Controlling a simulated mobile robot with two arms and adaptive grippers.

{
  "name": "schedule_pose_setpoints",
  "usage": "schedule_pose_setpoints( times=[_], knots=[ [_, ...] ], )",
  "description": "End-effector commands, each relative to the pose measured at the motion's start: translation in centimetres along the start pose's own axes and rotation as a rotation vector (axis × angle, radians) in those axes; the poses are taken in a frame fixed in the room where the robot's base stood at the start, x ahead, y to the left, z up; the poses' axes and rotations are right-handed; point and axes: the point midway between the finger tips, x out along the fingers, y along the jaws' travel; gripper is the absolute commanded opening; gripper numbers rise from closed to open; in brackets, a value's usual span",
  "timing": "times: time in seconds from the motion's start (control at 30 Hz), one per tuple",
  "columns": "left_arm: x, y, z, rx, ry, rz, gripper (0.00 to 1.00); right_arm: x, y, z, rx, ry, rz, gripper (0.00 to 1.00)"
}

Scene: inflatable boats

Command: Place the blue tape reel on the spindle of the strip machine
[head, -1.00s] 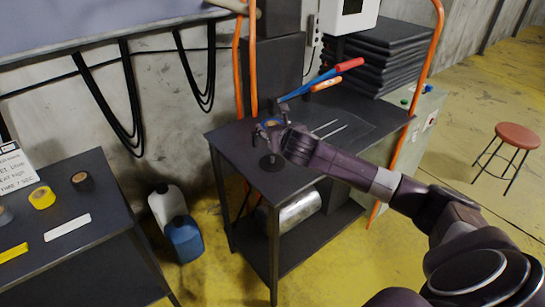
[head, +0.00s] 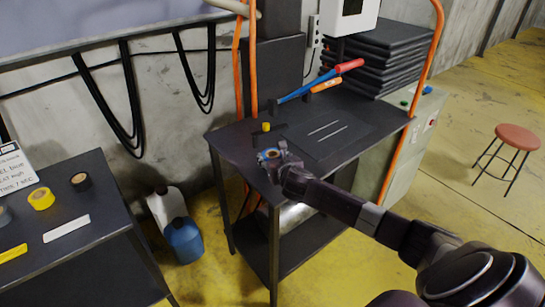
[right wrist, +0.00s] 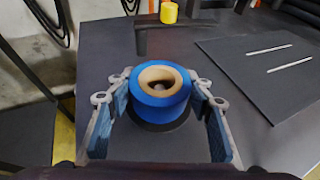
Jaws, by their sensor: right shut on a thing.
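The blue tape reel (right wrist: 163,98), with a tan core, is between the fingers of my right gripper (right wrist: 162,88) in the right wrist view. The gripper is shut on it from both sides. Inside the core a dark, rounded tip shows, likely the spindle (right wrist: 160,87). A round dark base (right wrist: 158,125) lies under the reel; whether the reel rests on it I cannot tell. In the head view the reel (head: 269,154) and my right gripper (head: 274,156) are at the front left of the dark machine table (head: 232,145). My left gripper is not in view.
A yellow cylinder (head: 266,127) stands just behind the reel. A dark plate with two pale strips (head: 325,132) lies to the right.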

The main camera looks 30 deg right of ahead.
Motion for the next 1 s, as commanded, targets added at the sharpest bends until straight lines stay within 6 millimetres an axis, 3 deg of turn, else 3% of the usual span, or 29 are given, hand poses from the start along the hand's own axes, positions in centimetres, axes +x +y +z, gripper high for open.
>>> schedule_pose_setpoints(
  times=[0.03,0.07,0.2,0.63,1.0],
  knots=[
    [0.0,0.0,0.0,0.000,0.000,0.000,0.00,0.0,0.0,0.0,0.000,-0.001,0.000,0.21],
    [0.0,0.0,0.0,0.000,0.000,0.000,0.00,0.0,0.0,0.0,0.000,0.000,0.000,0.49],
    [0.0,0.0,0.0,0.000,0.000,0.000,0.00,0.0,0.0,0.0,0.000,0.000,0.000,0.65],
    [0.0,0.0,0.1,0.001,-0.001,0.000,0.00,-0.8,0.0,0.1,-0.001,-0.001,0.001,0.65],
    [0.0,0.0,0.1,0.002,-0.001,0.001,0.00,-6.9,0.0,0.0,-0.003,-0.001,0.001,0.65]
  ],
)
